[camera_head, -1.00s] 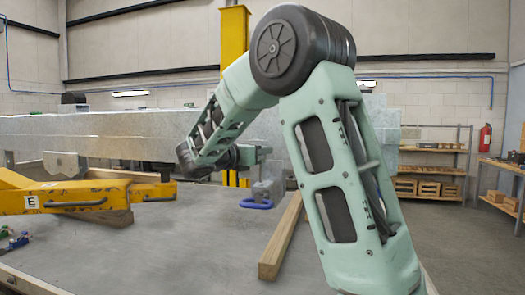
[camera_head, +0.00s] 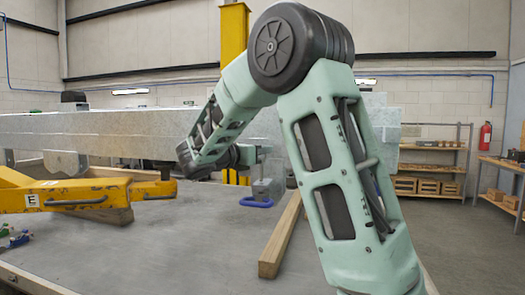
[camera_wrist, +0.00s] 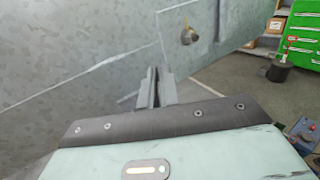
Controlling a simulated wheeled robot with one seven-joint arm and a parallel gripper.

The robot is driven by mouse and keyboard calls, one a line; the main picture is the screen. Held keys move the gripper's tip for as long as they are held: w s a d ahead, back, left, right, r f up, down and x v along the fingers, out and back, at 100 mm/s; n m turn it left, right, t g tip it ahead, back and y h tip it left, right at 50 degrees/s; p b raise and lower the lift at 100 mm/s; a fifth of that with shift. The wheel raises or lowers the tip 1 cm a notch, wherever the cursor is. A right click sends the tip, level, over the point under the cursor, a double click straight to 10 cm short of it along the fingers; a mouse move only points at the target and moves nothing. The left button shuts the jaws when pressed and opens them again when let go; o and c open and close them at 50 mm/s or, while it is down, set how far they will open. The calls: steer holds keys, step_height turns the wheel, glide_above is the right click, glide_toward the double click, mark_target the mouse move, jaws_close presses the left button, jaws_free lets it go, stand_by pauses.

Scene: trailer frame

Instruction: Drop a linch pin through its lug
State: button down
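A galvanised steel beam (camera_head: 90,133) runs across the back of the bench in the head view, and its mottled grey face (camera_wrist: 80,50) fills much of the wrist view. A small brass-coloured round fitting with a dark end (camera_wrist: 188,35) stands out from that face, beyond my fingertips. I cannot tell whether it is a pin or part of a lug. My gripper (camera_wrist: 157,88) has its two grey fingers close together, with a narrow dark gap. Whether they hold a thin pin is unclear. In the head view, my gripper (camera_head: 263,150) is small beside the beam, partly behind my wrist.
A yellow frame (camera_head: 80,195) lies on the left of the bench. A grey block with a blue loop (camera_head: 257,202) and a wooden batten (camera_head: 280,240) lie near the middle. Small coloured items (camera_head: 14,240) sit at lower left. A green cabinet (camera_wrist: 300,35) stands beyond the beam.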

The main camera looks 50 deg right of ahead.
mark_target(262, 180)
steer(key=shift+f+b, duration=1.7)
steer(key=shift+f, duration=1.15)
steer(key=c, duration=1.5)
jaws_free()
steer(key=shift+c, duration=0.2)
steer(key=w+a+b, duration=0.2)
steer(key=a+b, duration=0.2)
steer(key=a, duration=1.3)
steer(key=shift+w+a, duration=0.15)
